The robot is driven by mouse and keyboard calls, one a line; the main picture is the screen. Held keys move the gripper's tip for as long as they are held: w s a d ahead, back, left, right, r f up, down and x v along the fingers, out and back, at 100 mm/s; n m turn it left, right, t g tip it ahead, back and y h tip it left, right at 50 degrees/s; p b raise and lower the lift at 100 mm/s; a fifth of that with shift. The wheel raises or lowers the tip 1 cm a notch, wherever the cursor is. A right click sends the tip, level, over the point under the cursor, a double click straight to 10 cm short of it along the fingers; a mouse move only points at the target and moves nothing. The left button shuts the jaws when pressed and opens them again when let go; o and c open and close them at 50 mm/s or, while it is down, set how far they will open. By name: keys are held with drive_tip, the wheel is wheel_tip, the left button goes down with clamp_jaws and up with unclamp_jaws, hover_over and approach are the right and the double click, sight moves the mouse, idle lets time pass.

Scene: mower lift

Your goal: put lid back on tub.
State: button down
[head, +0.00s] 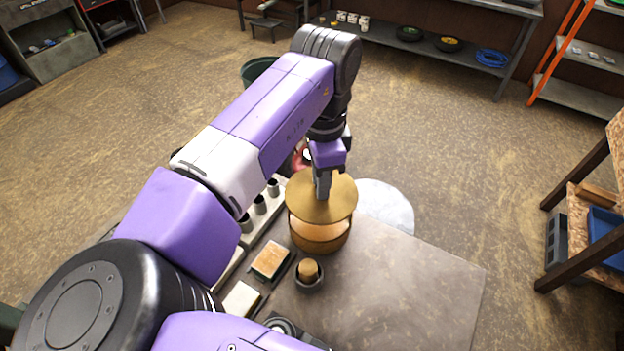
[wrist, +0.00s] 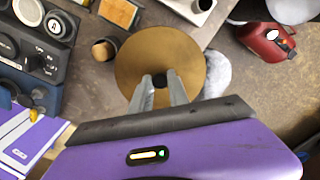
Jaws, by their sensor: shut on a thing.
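The lid (head: 338,200) is a round, flat, brass-coloured disc with a dark knob at its middle. My gripper (head: 322,192) is shut on the lid's knob from above. The lid also fills the middle of the wrist view (wrist: 190,62), with my gripper's fingertips (wrist: 165,80) on either side of the dark knob. The tub (head: 319,241) is a round brass-coloured container on the table, directly below the lid. In the head view a pale orange inside shows between lid and tub rim, so the lid is above the tub and a little apart at the front. The tub is hidden in the wrist view.
A small dark cup with a tan top (head: 308,273) stands in front of the tub. A wood-topped block (head: 271,260) lies to its left. The table (head: 420,290) is clear to the right. A red can (wrist: 267,41) is beyond the table.

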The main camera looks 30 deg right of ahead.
sight(320, 202)
drive_tip(key=shift+f+b, duration=2.1)
drive_tip(key=shift+f, duration=0.55)
drive_tip(key=shift+p, duration=0.55)
drive_tip(key=shift+f+b, duration=0.35)
drive_tip(key=shift+f, duration=0.35)
drive_tip(key=c, duration=1.5)
unclamp_jaws()
drive_tip(key=shift+c, duration=0.2)
drive_tip(key=shift+r, duration=0.15)
wheel_tip(320, 202, up, 8)
drive_tip(key=p, duration=0.7)
drive_tip(key=shift+r, duration=0.25)
drive_tip(key=shift+r+p, duration=0.55)
drive_tip(key=shift+r, duration=0.6)
